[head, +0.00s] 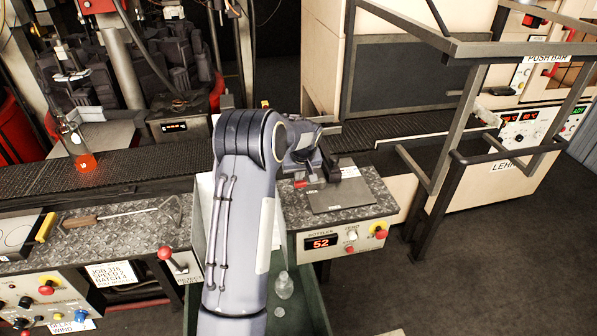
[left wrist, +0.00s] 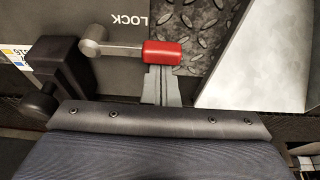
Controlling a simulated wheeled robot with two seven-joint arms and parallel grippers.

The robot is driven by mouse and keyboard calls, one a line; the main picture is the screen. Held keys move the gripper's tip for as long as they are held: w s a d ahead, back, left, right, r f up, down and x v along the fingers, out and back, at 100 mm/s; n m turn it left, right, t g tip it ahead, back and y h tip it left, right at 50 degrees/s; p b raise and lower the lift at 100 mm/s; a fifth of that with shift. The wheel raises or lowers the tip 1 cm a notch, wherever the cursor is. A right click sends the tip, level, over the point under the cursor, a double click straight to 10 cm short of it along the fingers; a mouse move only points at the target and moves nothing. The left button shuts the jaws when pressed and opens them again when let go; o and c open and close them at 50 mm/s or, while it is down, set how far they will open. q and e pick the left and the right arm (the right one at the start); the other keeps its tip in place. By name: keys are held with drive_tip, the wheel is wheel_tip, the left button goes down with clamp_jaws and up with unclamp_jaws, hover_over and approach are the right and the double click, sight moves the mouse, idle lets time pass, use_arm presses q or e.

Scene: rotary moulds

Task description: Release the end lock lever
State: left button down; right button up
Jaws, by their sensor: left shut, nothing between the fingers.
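The end lock lever (left wrist: 120,47) lies beside the word LOCK on a dark plate in the left wrist view. It has a grey pivot at left and a red grip (left wrist: 164,53) at right. In the head view the red grip (head: 301,184) shows at the left edge of the grey plate (head: 338,196). My left gripper (left wrist: 161,72) is shut and empty, its fingertips right at the red grip's lower edge; I cannot tell whether they touch. In the head view my left arm hides most of that gripper. My right gripper is not in view.
A dark block (left wrist: 68,75) stands left of the fingers, and a pale sheet-metal panel (left wrist: 255,55) rises at right. A conveyor (head: 400,125) runs behind the bench. The counter panel (head: 322,243) reads 52. A green bin (head: 312,300) lies below.

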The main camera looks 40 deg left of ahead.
sight(301, 185)
use_arm(q)
drive_tip(key=shift+s+d+n+b, duration=0.2)
drive_tip(key=shift+n+b, duration=0.25)
drive_tip(key=shift+n, duration=0.05)
drive_tip(key=shift+s+d+f+n+g+b, duration=0.15)
drive_tip(key=shift+s+d+n+g+b, duration=0.35)
drive_tip(key=shift+n+b, duration=0.45)
drive_tip(key=shift+s+d+n+y+b, duration=0.25)
drive_tip(key=shift+d+n, duration=0.3)
drive_tip(key=shift+n, duration=0.4)
drive_tip(key=shift+s+d+n+g, duration=0.2)
drive_tip(key=shift+d+n+g, duration=0.3)
drive_tip(key=shift+n, duration=0.4)
drive_tip(key=shift+s+d+n+g, duration=0.15)
drive_tip(key=shift+d+n+g, duration=0.15)
drive_tip(key=shift+d+n, duration=0.5)
drive_tip(key=n, duration=0.1)
drive_tip(key=d+n+g, duration=0.1)
drive_tip(key=n, duration=0.1)
drive_tip(key=shift+d+r, duration=0.1)
drive_tip(key=shift+r, duration=0.1)
drive_tip(key=n, duration=0.1)
drive_tip(key=d+n, duration=0.1)
drive_tip(key=d+n+g, duration=0.1)
drive_tip(key=shift+w+n+p, duration=0.25)
drive_tip(key=shift+n+p, duration=0.15)
drive_tip(key=shift+w+d, duration=0.15)
drive_tip(key=shift+d, duration=0.25)
drive_tip(key=shift+w+d, duration=0.1)
drive_tip(key=shift+d, duration=0.05)
